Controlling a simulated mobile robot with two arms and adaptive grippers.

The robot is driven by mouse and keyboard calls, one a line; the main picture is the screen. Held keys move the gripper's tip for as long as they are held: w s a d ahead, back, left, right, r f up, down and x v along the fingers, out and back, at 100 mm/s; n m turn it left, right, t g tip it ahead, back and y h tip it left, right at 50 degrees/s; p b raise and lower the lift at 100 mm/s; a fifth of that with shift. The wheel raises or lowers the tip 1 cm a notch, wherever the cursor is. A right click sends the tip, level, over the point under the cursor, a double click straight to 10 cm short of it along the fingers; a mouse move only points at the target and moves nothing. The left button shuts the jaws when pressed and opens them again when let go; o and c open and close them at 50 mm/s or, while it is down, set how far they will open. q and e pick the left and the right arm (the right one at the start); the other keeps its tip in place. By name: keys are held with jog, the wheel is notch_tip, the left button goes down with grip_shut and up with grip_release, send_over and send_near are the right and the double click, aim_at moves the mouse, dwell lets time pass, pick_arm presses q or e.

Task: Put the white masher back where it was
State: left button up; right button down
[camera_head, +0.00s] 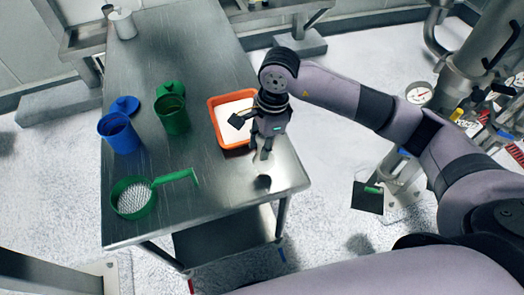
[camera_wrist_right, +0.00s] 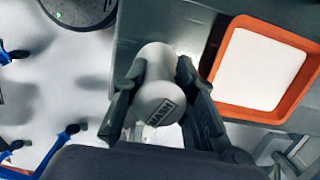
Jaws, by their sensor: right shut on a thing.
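The white masher (camera_wrist_right: 160,88) shows in the right wrist view as a light grey-white cylinder with a dark printed label at its near end. My right gripper (camera_head: 262,154) is shut on it, with one finger on each side. In the head view the gripper points down at the right edge of the steel table (camera_head: 205,205), just right of the orange tray (camera_head: 213,120). The masher is hard to make out there. A dark patch lies on the table below the gripper; I cannot tell how high the masher is. My left gripper is not in view.
The orange tray holds white material and also shows in the wrist view (camera_wrist_right: 216,75). A blue container (camera_head: 121,135), a green container (camera_head: 172,115) and a green sieve (camera_head: 133,198) stand to the left. A pale canister (camera_head: 122,24) stands far back. The table's front middle is clear.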

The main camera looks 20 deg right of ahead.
notch_tip(320, 180, down, 4)
jog(key=shift+f+p, duration=0.2)
jog(key=shift+p, duration=0.45)
jog(key=shift+f, duration=0.15)
jog(key=shift+f+b, duration=0.15)
jog(key=shift+b, duration=0.15)
jog(key=c, duration=1.3)
grip_release()
